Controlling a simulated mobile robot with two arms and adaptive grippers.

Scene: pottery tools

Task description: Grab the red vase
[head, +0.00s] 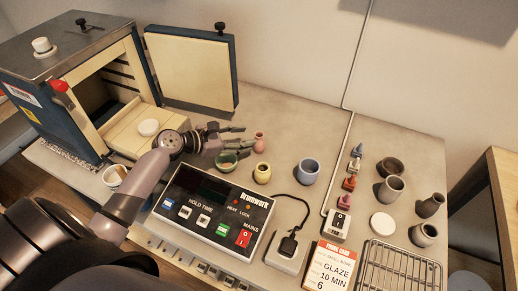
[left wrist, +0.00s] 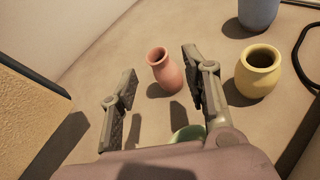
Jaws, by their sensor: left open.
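The red vase (head: 260,141) is a small pinkish-red vase standing upright on the table, just beyond my left gripper's fingertips in the head view. In the left wrist view the red vase (left wrist: 165,72) stands ahead, between the lines of the two fingers and nearer the right one. My left gripper (head: 241,135) is open and empty; its spread fingers also show in the left wrist view (left wrist: 160,85). No contact with the vase is visible. My right gripper is not in view.
A yellow vase (head: 262,173) and a blue pot (head: 309,171) stand to the right. A green bowl (head: 227,162) sits under the left gripper. The kiln's open door (head: 193,68) rises behind. A control box (head: 213,210) lies in front.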

